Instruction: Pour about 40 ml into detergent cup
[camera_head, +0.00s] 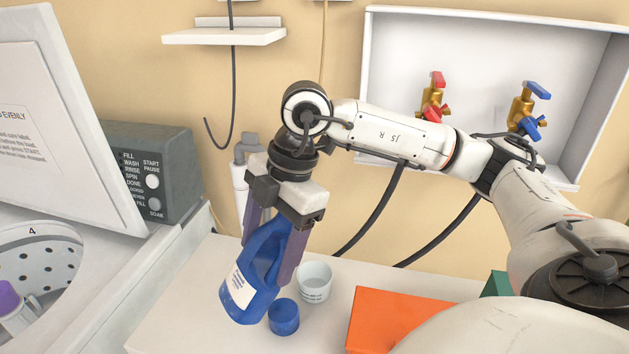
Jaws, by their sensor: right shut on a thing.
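My right gripper (276,235) comes down from above and is shut on a blue detergent bottle (252,277) with a white label. The bottle is tilted, its base toward the lower left and its upper part between my fingers. Its mouth is hidden behind the gripper. A whitish cup (315,282) with faint markings stands upright on the white surface, just right of the bottle and apart from it. I cannot tell if it holds liquid. A blue cap (284,318) lies on the surface in front of the cup. My left gripper is not in view.
An orange box (395,318) and a green thing (496,285) sit right of the cup, near my right arm. A washing machine with a raised lid (75,110) and open drum (40,240) stands at left. Red and blue valves (433,98) are in the wall box behind.

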